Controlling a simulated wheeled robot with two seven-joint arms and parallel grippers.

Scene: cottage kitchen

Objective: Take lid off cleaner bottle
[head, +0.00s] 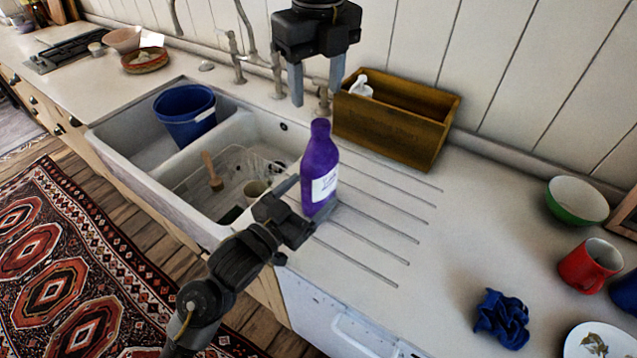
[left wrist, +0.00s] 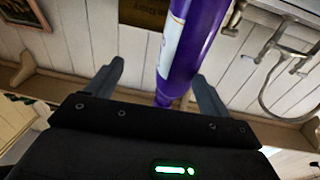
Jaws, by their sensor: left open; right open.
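The purple cleaner bottle (head: 319,172) with a white label stands upright on the ribbed drainboard, right of the sink.
A wooden box (head: 392,129) with a white bottle stands behind, against the wall. The sink (head: 165,157) holds a blue bucket (head: 186,112) and a rack. A blue cloth (head: 502,318), red mug (head: 590,265) and green bowl (head: 577,200) lie right. The drainboard right of the bottle is clear.

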